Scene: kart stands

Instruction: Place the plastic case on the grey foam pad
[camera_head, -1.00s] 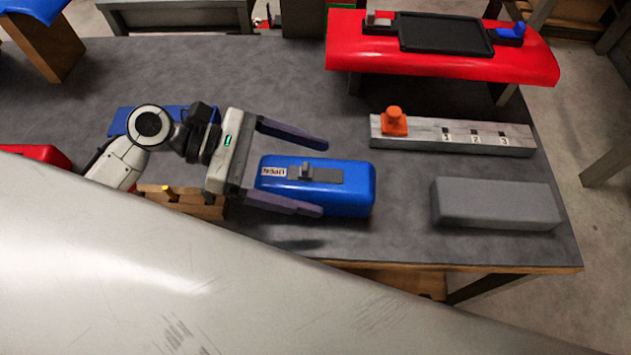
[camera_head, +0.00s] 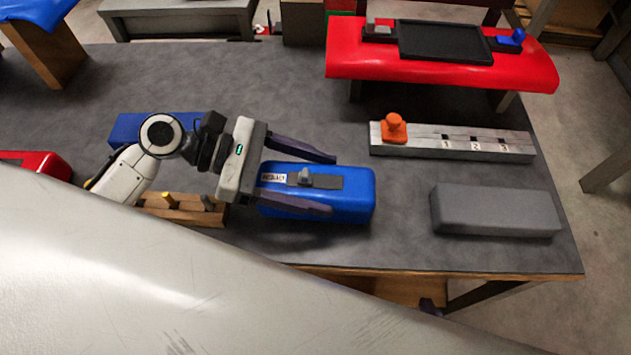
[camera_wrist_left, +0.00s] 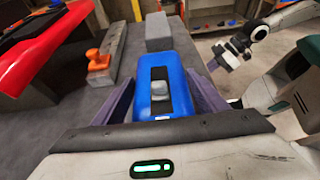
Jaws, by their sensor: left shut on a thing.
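The blue plastic case (camera_head: 350,192), with a dark top strip, grey knob and white label, lies between the fingers of my left gripper (camera_head: 332,184). The gripper is shut on it, one finger along each long side. In the left wrist view the case (camera_wrist_left: 178,95) points away between both fingers (camera_wrist_left: 160,95). I cannot tell whether it is clear of the table. The grey foam pad (camera_head: 495,210) lies bare at the table's right front; it also shows beyond the case in the wrist view (camera_wrist_left: 158,32). My right gripper (camera_wrist_left: 226,58) is in the wrist view, its jaws unclear.
A grey board with numbered slots (camera_head: 455,142) and an orange knob piece (camera_head: 394,128) lies behind the pad. A red stand (camera_head: 360,62) with a black tray is at the back. A wooden block (camera_head: 185,210) is left of the case. Table between case and pad is clear.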

